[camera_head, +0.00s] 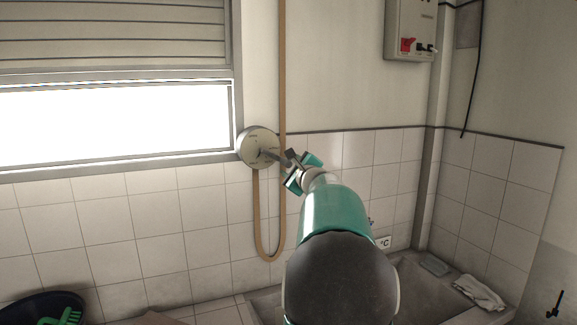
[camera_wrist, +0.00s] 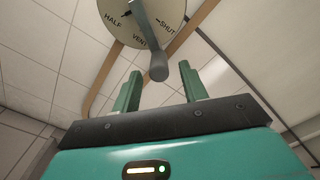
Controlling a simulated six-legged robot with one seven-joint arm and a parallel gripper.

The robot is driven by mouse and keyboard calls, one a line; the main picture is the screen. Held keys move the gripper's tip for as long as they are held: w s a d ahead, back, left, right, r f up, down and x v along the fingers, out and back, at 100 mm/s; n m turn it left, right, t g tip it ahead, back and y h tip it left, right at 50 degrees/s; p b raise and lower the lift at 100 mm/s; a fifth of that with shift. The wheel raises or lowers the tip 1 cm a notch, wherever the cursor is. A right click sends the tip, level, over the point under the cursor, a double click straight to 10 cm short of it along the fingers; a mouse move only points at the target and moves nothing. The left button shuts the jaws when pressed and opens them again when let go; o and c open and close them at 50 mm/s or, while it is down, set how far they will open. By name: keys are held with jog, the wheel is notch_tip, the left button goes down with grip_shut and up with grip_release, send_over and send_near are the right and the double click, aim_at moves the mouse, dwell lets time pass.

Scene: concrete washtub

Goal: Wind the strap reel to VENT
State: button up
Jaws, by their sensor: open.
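The strap reel is a round metal disc (camera_head: 254,142) on the wall just right of the window. In the wrist view its face (camera_wrist: 112,32) shows HALF, VENT and SHUT with dark marks. A grey crank (camera_wrist: 150,40) with a rounded knob end sticks out toward me, its knob beside the word VENT in this view. I cannot tell its exact setting. My gripper (camera_wrist: 159,76) is open, its green fingertips either side of the knob with gaps. In the head view my gripper (camera_head: 299,170) is just right of the reel. A tan strap (camera_head: 282,70) runs down the wall and loops below the reel.
The slatted shutter (camera_head: 110,35) covers the window's upper part, with a bright opening below. A wall box (camera_head: 410,25) with a red switch hangs at upper right. The concrete tub (camera_head: 420,285) and a dark basin with a green item (camera_head: 62,316) are below.

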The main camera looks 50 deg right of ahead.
aim_at(275, 157)
jog(key=shift+x, duration=1.2)
grip_shut()
jog(key=shift+r, duration=0.15)
